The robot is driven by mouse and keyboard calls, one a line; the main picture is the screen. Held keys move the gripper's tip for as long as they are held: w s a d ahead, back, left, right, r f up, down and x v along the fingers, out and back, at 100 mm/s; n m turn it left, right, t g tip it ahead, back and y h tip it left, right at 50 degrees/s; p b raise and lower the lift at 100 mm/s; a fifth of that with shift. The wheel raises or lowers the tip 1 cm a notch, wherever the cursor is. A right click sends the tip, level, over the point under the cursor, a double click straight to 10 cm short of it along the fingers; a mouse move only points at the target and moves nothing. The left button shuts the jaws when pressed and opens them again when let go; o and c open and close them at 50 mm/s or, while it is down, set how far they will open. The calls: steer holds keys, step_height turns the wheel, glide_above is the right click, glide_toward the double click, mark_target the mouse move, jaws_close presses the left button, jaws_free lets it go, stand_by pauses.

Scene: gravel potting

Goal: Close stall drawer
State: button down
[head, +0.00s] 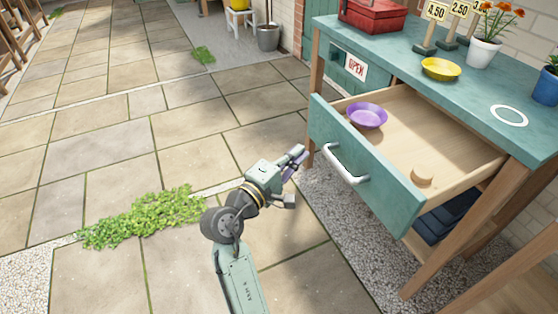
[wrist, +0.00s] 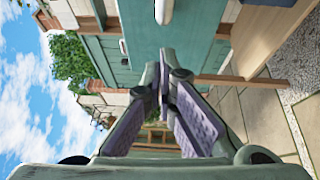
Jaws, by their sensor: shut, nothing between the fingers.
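The stall drawer (head: 368,172) stands pulled well out of the teal stall, with a white bar handle (head: 345,163) on its teal front. Inside it are a purple bowl (head: 367,115) near the front left and a small tan wooden piece (head: 421,174) near the front right. My gripper (head: 300,152) is shut and empty, in front of the drawer's left part and apart from the handle. In the wrist view the fingertips (wrist: 164,75) meet, pointing toward the teal drawer front (wrist: 190,35). Part of the handle (wrist: 163,10) shows at the top edge.
On the stall top (head: 410,45) are a red toolbox (head: 374,15), a yellow bowl (head: 441,69), price signs, a flower pot (head: 484,50) and a blue pot (head: 546,88). Wooden legs stand below. A green plant patch (head: 140,217) lies left on open paving.

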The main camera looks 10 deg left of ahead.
steer(key=shift+w+d+r, duration=0.1)
steer(key=shift+w+d, duration=0.05)
steer(key=shift+d, duration=0.5)
steer(key=shift+w+d, duration=0.15)
steer(key=shift+d, duration=0.45)
